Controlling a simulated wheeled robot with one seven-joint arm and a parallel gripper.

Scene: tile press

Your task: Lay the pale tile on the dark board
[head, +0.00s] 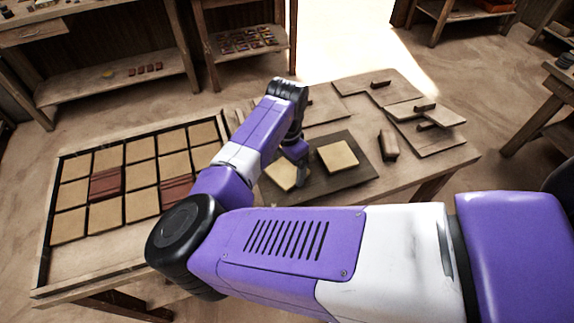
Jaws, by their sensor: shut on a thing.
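The dark board (338,184) lies on the worktable, partly behind my arm. One pale tile (338,156) lies flat on its right part, apart from my gripper. A second pale tile (281,176) is at the board's left part, right at my gripper (300,177). My gripper points down and is shut on this second tile at its right side. The fingertips are small and partly hidden, and I cannot tell whether this tile touches the board or is just above it.
A large framed rack (52,187) at the left holds rows of pale tiles and some red ones. Flat wooden pieces with handles (428,120) lie at the table's right, with a brown block (388,146) beside the board. Shelves (120,80) stand behind.

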